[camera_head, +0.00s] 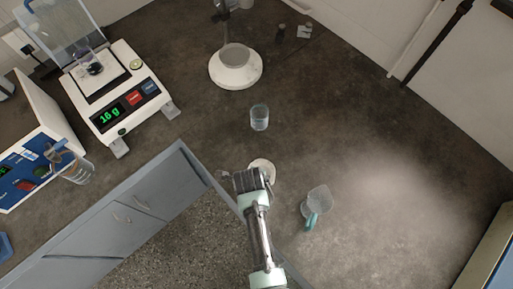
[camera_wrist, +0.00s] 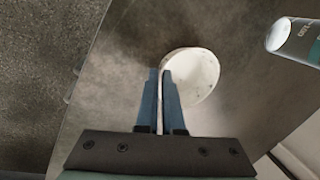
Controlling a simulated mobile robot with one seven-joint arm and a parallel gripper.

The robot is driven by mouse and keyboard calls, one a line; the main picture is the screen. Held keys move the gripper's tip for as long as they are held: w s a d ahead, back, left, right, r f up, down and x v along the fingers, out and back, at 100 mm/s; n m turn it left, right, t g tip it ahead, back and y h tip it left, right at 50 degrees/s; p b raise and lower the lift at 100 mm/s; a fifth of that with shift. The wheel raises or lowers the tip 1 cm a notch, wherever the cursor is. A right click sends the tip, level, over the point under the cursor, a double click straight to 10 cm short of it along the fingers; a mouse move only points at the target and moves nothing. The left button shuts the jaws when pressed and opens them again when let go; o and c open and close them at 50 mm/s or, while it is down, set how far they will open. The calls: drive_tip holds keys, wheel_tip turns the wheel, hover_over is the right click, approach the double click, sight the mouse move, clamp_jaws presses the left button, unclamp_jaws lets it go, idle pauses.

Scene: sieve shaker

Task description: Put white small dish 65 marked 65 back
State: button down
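A small white round dish (camera_head: 263,167) shows at my gripper (camera_head: 250,180) near the counter's edge in the head view, partly hidden by the gripper. In the wrist view the dish (camera_wrist: 200,72) lies just beyond and right of the fingertips, with a few dark specks in it. My gripper's two blue fingers (camera_wrist: 162,75) are close together, with a thin white strip between them at the dish's left rim. They look shut on that rim. I cannot read any 65 mark, nor tell whether the dish is lifted off the surface.
A glass beaker (camera_head: 259,118) stands behind the dish, and a clear jug with a teal handle (camera_head: 316,204) stands to the right. A round white stand (camera_head: 236,68) is farther back. A balance (camera_head: 118,98) reading 16 g is at left. The counter's right side is clear.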

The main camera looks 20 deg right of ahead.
drive_tip(key=c, duration=1)
unclamp_jaws()
drive_tip(key=shift+c, duration=0.2)
drive_tip(key=shift+r, duration=0.1)
drive_tip(key=v, duration=1.2)
drive_tip(key=w+r+n+t, duration=0.6)
drive_tip(key=w+r, duration=0.7)
drive_tip(key=r, duration=0.3)
drive_tip(key=w+a+r+n+t, duration=0.1)
drive_tip(key=w+r+n+t, duration=0.25)
drive_tip(key=r, duration=0.65)
drive_tip(key=w+a+r+n+t, duration=0.1)
drive_tip(key=w+r+n+t, duration=0.25)
drive_tip(key=r, duration=0.65)
drive_tip(key=s+a+r+n+t, duration=0.2)
drive_tip(key=r+n+t, duration=0.15)
drive_tip(key=r, duration=0.65)
drive_tip(key=s+a+r+n+t, duration=0.2)
drive_tip(key=r+n+t, duration=0.15)
drive_tip(key=r, duration=0.65)
drive_tip(key=s+a+r+n+t+y, duration=0.1)
drive_tip(key=s+r+n+t, duration=0.4)
drive_tip(key=s+r, duration=0.5)
wheel_tip(320, 180, up, 4)
drive_tip(key=shift+s+a+r+n+y+p, duration=0.2)
drive_tip(key=shift+a+n+y+p, duration=0.25)
drive_tip(key=shift+n, duration=0.25)
